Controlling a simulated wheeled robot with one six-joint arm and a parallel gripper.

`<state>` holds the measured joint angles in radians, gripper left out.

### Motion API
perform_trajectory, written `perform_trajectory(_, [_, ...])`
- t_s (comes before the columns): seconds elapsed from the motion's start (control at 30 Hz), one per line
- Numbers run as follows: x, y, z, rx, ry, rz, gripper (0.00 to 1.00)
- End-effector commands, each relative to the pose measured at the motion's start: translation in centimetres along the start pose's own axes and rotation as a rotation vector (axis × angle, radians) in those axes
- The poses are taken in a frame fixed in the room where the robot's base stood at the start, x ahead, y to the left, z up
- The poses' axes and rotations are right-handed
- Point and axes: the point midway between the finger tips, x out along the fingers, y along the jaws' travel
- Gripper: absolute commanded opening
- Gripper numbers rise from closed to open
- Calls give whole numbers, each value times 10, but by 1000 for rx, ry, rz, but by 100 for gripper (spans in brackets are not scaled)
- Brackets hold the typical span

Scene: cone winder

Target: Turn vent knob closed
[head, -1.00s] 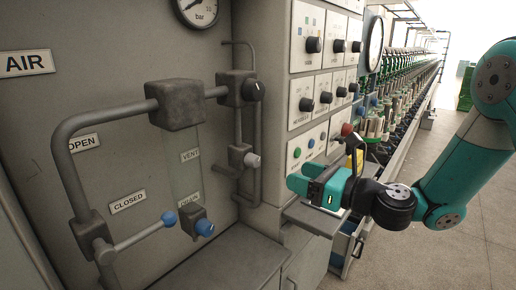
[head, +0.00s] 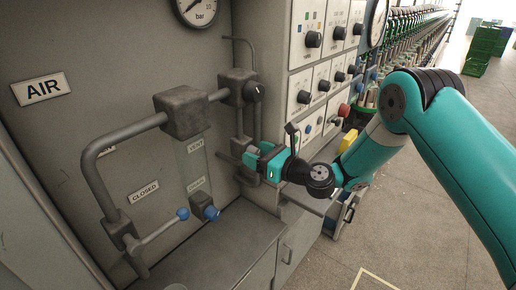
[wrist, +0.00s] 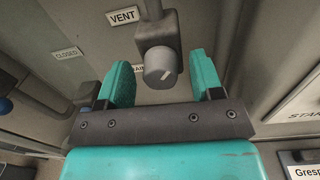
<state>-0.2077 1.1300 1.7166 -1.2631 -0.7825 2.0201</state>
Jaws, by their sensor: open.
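The vent knob (wrist: 159,66) is a grey round knob with a pale pointer line, on a dark valve block below a pipe, beside the VENT label (wrist: 122,16). In the wrist view my gripper (wrist: 161,64) is open, one finger on each side of the knob, with visible gaps; it looks apart from the knob. In the head view my gripper (head: 262,162) is at the panel near the vertical pipe and hides the knob. The CLOSED label shows at left in the wrist view (wrist: 66,53) and on the panel in the head view (head: 144,191).
A lever with a blue ball end (head: 182,214) and a blue knob (head: 210,213) are left of my gripper, above a grey ledge (head: 215,255). A control panel with black knobs (head: 313,39) stands right. Thick pipes (head: 130,133) run across the wall.

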Motion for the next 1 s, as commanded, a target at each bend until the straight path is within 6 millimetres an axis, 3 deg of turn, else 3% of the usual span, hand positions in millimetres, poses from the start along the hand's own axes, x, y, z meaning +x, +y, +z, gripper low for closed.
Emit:
perform_trajectory(0.27, [2,0,0,0,-1,-1,60])
perform_trajectory(0.5, [2,0,0,0,-1,0,11])
perform_trajectory(1.0, [2,0,-2,-113,4,1,11])
